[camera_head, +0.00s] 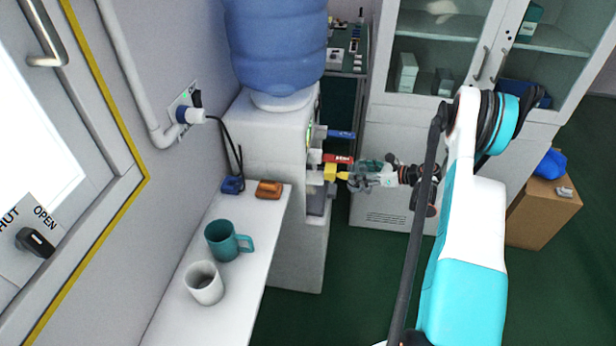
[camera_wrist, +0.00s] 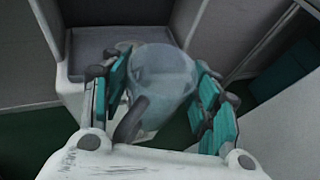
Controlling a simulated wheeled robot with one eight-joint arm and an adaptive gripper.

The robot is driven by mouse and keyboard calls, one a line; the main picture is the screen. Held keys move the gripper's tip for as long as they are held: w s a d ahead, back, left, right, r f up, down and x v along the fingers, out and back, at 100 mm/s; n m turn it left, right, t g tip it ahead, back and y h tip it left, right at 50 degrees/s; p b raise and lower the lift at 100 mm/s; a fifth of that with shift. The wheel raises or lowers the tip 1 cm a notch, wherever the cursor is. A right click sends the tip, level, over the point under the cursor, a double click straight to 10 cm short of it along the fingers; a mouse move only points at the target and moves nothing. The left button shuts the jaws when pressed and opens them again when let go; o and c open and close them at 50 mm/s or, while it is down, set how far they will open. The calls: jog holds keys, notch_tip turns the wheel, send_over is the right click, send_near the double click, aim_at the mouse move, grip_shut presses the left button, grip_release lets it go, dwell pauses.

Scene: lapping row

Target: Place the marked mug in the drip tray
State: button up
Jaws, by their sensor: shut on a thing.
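My gripper (camera_wrist: 160,95) is shut on a pale grey mug (camera_wrist: 162,78), with teal pads on both sides of it. The mug's dark handle (camera_wrist: 131,120) points toward the wrist. In the head view my gripper (camera_head: 352,178) is at the front of the white water dispenser, beside a yellow part; the held mug is hard to make out there. The grey drip tray (camera_wrist: 98,42) shows behind and left of the mug in the wrist view. I cannot tell whether the mug touches it. No mark on the mug is clear.
A teal mug (camera_head: 224,246) and a white mug (camera_head: 204,287) stand on the white shelf (camera_head: 232,295) at left. Blue (camera_head: 341,134) and red (camera_head: 337,158) taps stick out of the dispenser (camera_head: 265,140). A cabinet (camera_head: 392,150) stands behind my gripper.

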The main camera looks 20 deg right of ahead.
jog(key=shift+w+a+r+b+x, duration=0.15)
jog(key=shift+r+b+x, duration=0.55)
jog(key=shift+x, duration=2.05)
jog(key=shift+w+a+r+b+x, duration=0.1)
jog(key=shift+w+r+b+x, duration=0.15)
jog(key=shift+b+x, duration=1.75)
jog(key=shift+w+a+r+b+x, duration=0.15)
jog(key=shift+r+x, duration=0.3)
jog(key=shift+x, duration=3.1)
jog(key=shift+d+f, duration=0.1)
jog(key=shift+f, duration=0.2)
jog(key=o, duration=1.1)
jog(key=shift+r, duration=0.25)
jog(key=shift+p+v, duration=2.2)
jog(key=shift+v, duration=3.9)
